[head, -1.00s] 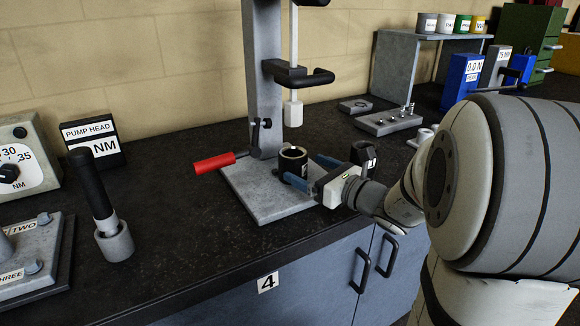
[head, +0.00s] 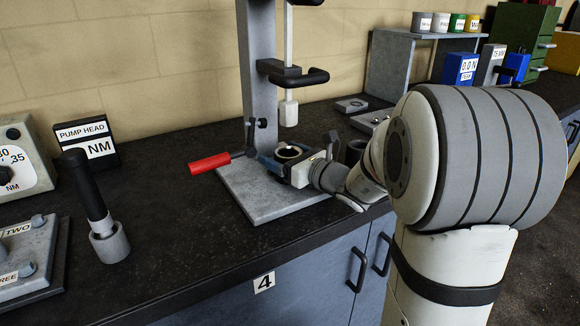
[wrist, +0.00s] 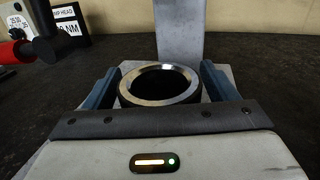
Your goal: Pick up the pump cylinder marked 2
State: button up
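A dark pump cylinder (head: 289,151) with a bright metal rim stands upright on the grey base plate (head: 262,205) of the press. No number on it can be read now. My gripper (head: 279,158) reaches in from the right, its blue fingers on either side of this cylinder. In the wrist view the cylinder's open round top (wrist: 160,85) lies between the two fingers (wrist: 160,70). A narrow gap seems to show beside each finger, so the gripper looks open around it.
The press column (head: 258,70) stands just behind the cylinder, with the ram (head: 288,110) hanging above. A red-handled lever (head: 210,163) sticks out left. A black-handled tool (head: 90,190) stands in a holder farther left. Bare bench top lies between them.

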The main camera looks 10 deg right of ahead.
jog(key=c, duration=1.6)
jog(key=shift+r, duration=0.1)
jog(key=shift+c, duration=0.2)
jog(key=shift+r, duration=0.1)
